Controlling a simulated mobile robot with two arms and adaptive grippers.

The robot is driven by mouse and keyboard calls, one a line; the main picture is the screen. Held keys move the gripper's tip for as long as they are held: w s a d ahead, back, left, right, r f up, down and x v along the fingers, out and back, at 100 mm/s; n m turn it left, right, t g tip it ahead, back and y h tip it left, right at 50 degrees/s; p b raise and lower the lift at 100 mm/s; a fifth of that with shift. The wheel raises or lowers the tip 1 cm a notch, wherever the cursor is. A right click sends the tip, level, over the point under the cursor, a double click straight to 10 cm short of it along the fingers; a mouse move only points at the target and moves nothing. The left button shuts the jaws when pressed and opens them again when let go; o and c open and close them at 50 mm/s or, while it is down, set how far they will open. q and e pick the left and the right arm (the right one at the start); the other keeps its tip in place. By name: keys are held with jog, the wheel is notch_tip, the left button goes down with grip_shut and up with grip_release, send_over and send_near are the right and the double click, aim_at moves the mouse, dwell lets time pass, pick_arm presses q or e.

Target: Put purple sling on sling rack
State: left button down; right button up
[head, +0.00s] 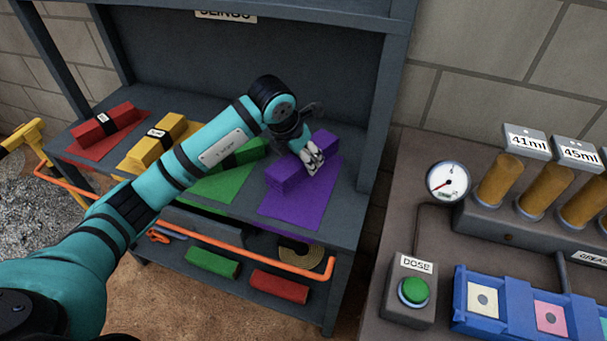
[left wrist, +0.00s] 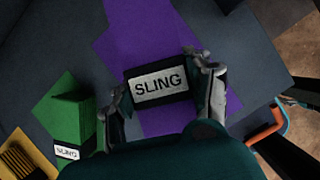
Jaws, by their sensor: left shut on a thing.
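The purple sling (head: 287,176) is a folded bundle on the purple mat (head: 290,211) at the right end of the sling rack's upper shelf (head: 338,222). My left gripper (head: 313,157) reaches over it from above and is shut on it. In the left wrist view, the black band with the white SLING label (left wrist: 160,86) lies between the two fingers, with purple above and below it. I cannot tell whether the sling touches the mat all along its underside. My right gripper is not in view.
Red (head: 105,121), yellow (head: 158,142) and green (head: 251,154) slings lie on matching mats to the left. The lower shelf holds a green roll (head: 212,262), a red roll (head: 279,287) and a coil (head: 301,256). An orange rail (head: 240,250) runs along the front. A bench with a DOSE button (head: 413,290) stands right.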

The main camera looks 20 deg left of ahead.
pick_arm(q)
send_over(304, 183)
notch_tip(304, 183, down, 4)
jog(key=shift+f, duration=0.65)
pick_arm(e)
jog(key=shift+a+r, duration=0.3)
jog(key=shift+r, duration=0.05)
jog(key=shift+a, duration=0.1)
pick_arm(q)
jog(key=c, duration=0.5)
grip_release()
jog(key=shift+f, duration=0.15)
jog(key=shift+s+a+r, duration=0.1)
jog(key=shift+r, duration=0.15)
jog(key=v, duration=1.1)
jog(key=shift+s+r, duration=0.25)
jog(key=shift+r, duration=0.05)
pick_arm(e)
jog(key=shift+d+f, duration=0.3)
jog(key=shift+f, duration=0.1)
